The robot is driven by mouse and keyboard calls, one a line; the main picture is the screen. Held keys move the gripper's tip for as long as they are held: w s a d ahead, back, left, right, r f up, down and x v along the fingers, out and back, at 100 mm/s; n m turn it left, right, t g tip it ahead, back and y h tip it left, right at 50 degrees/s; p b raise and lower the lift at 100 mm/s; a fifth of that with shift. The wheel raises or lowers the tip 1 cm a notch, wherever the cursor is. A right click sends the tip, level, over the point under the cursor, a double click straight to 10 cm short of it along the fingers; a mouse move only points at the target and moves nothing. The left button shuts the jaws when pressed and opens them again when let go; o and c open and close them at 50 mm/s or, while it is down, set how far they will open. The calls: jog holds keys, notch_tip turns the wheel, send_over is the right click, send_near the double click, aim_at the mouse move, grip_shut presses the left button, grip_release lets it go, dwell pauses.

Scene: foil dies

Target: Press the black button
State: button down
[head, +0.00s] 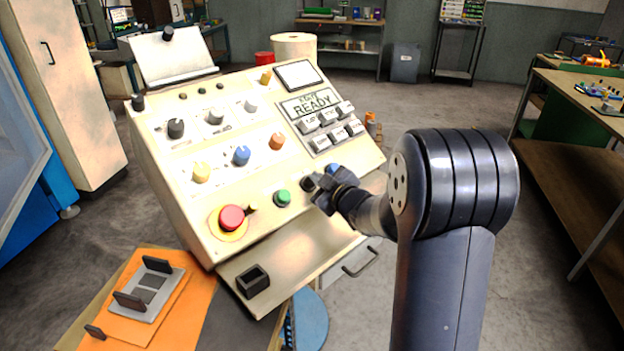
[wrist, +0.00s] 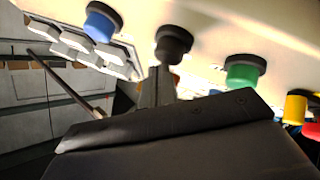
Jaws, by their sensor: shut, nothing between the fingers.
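The black button (head: 307,183) is on the lower right of the cream control panel (head: 250,178), between a green button (head: 283,198) and a blue button (head: 332,170). My gripper (head: 322,193) is shut and empty, right beside the black button, and partly covers that area in the head view. In the wrist view, the black button (wrist: 173,42) shows as a round dark cap, with the blue button (wrist: 103,22) to its left and the green button (wrist: 244,70) to its right. The shut fingertips (wrist: 156,84) overlap its lower edge there. I cannot tell whether they touch it.
A red mushroom button (head: 232,217) on a yellow ring sits at the panel's lower left. Several knobs fill the panel's middle. A screen reading READY (head: 311,103) and grey keys are at the upper right. A ledge with a small black box (head: 253,281) lies below.

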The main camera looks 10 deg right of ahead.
jog(key=shift+s+d+r, duration=0.2)
jog(key=shift+s+r, duration=0.1)
jog(key=shift+r, duration=0.15)
jog(key=r+p, duration=0.1)
jog(key=s+d+r+p, duration=0.1)
jog(key=s+r+p, duration=0.1)
jog(key=r, duration=0.1)
jog(key=shift+s+d+p, duration=0.2)
jog(key=shift+d+p, duration=0.05)
jog(key=shift+p, duration=0.15)
dwell(0.6)
jog(key=r+p, duration=0.1)
jog(key=s+r+p, duration=0.1)
jog(key=d+r+p, duration=0.1)
jog(key=shift+s+d+r+p, duration=0.1)
jog(key=shift+s+r+p, duration=0.05)
jog(key=shift+s+p, duration=0.25)
dwell(0.4)
